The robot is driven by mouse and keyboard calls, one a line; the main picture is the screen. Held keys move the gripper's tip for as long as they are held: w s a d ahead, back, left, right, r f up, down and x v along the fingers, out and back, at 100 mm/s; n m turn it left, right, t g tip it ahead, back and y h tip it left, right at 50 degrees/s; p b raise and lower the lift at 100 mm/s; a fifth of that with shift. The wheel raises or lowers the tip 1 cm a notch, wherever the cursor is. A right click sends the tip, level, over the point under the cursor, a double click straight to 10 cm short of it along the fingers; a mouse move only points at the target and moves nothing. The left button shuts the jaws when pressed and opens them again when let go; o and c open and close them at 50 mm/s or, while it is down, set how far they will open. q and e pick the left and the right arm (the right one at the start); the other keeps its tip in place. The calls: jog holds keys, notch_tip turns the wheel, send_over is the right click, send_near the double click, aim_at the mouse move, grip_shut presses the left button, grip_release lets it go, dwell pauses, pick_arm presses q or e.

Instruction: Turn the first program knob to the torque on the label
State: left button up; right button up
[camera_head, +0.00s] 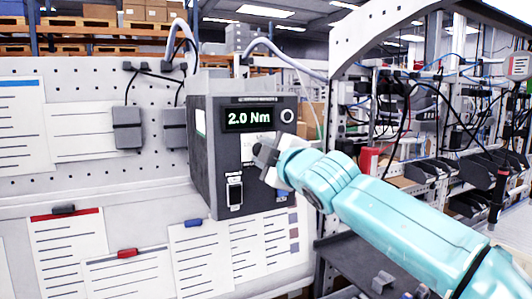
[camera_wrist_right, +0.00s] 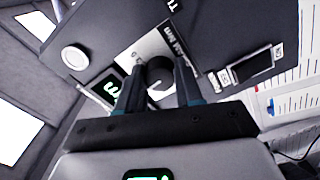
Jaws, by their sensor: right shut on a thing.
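The dark controller box (camera_head: 222,150) hangs on the pegboard, and its green display (camera_head: 249,118) reads 2.0 Nm. My right gripper (camera_head: 266,157) is at the front of the box, below the display. In the right wrist view its two fingers (camera_wrist_right: 160,74) are shut on a dark round knob (camera_wrist_right: 158,87), one finger on each side. A pale label (camera_wrist_right: 147,49) lies behind the knob; its figures are partly covered and I cannot read them. My left gripper is not in view.
A round button (camera_head: 288,115) is right of the display, and a switch (camera_head: 235,192) is low on the box front. Paper sheets (camera_head: 68,245) hang on the board. A shelf with dark bins (camera_head: 425,168) and cables stands at the right.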

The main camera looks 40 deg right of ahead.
jog(key=n, duration=1)
jog(key=shift+r+n, duration=0.15)
jog(key=shift+n, duration=0.15)
dwell(0.5)
jog(key=o, duration=1)
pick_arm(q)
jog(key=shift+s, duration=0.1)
pick_arm(e)
jog(key=shift+o, duration=0.2)
jog(key=shift+s, duration=0.15)
